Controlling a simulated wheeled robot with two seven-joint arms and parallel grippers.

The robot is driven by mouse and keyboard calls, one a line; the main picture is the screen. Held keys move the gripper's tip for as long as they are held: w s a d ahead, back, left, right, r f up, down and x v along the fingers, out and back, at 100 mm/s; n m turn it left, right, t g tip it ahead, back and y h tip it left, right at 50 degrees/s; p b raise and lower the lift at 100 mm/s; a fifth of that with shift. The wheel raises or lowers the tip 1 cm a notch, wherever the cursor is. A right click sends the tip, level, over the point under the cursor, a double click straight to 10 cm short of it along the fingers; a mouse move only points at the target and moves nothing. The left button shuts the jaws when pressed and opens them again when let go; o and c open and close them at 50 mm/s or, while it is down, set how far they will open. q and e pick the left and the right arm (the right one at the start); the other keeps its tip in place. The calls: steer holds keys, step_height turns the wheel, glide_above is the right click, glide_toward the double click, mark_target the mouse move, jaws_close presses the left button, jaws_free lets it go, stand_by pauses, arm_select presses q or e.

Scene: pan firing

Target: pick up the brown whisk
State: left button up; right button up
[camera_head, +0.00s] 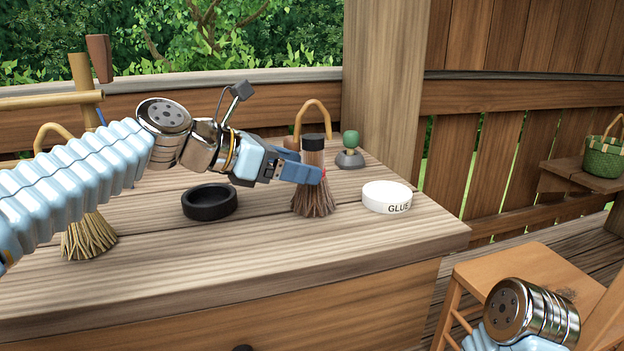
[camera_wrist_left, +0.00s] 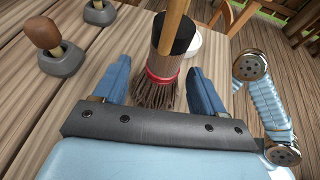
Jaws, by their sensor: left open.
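The brown whisk (camera_head: 313,197) stands on the wooden counter with its bristles down, a black band near its top and a tan looped handle above. My left gripper (camera_head: 308,174) reaches it from the left and hides part of its middle. In the left wrist view the whisk (camera_wrist_left: 156,92) shows its red band and sits between the two blue fingers of my left gripper (camera_wrist_left: 155,90). Gaps show between the fingers and the whisk, so the gripper is open around it. My right gripper is not visible; only part of my right arm shows.
A black ring dish (camera_head: 210,203) lies left of the whisk, a white glue dish (camera_head: 387,197) right of it. A green-knobbed grey stand (camera_head: 350,152) is behind. A straw whisk (camera_head: 88,238) stands at left. A wooden chair (camera_head: 480,268) is beyond the counter's right edge.

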arm_select(q)
steer(key=x, duration=0.5)
steer(key=shift+s+d, duration=0.1)
steer(key=shift+d, duration=0.1)
steer(key=c, duration=1.1)
steer(key=shift+r, duration=0.1)
